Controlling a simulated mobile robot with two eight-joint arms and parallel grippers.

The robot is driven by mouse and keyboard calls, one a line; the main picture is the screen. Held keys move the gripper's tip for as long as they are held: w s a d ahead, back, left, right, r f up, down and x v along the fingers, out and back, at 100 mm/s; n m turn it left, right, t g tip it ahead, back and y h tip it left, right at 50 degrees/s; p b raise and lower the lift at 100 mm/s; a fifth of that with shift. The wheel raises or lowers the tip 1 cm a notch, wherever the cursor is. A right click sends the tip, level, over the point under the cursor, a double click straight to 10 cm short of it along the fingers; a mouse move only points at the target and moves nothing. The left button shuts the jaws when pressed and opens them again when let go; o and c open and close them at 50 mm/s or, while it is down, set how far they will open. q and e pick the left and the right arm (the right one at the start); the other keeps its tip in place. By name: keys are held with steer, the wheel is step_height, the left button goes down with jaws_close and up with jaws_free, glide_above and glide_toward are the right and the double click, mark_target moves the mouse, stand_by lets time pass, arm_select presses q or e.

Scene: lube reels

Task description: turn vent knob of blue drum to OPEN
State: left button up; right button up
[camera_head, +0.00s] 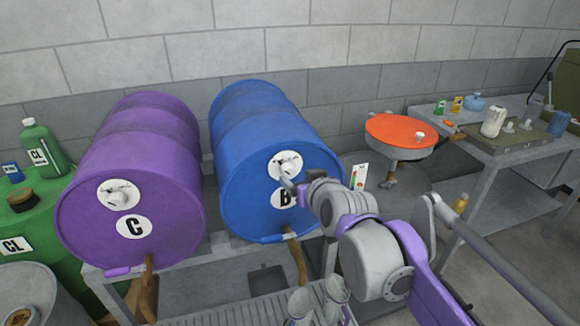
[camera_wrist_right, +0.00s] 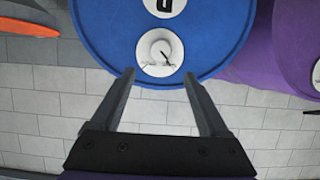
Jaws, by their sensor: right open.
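The blue drum (camera_head: 262,125) lies on its side on a rack, its round end facing me. Its vent knob (camera_head: 287,164) is a pale knob on a white disc, above a white label with a black letter. In the right wrist view, which is turned upside down, the knob (camera_wrist_right: 160,50) has a dark pointer line; the disc's lettering is too small to read. My right gripper (camera_wrist_right: 159,72) is open and empty, its fingertips short of the disc and roughly lined up with the knob. In the head view it (camera_head: 288,184) partly covers the label. My left gripper is out of view.
A purple drum (camera_head: 140,165) marked C lies close on the left, with a similar knob disc. Green containers stand beyond it. Clear vessels (camera_head: 335,290) sit in front on a grating.

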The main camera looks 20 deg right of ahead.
mark_target(290, 171)
steer(key=x, duration=0.9)
steer(key=shift+f+b, duration=0.2)
steer(key=shift+b, duration=0.15)
steer(key=shift+a, duration=0.1)
steer(key=shift+c, duration=0.2)
jaws_close()
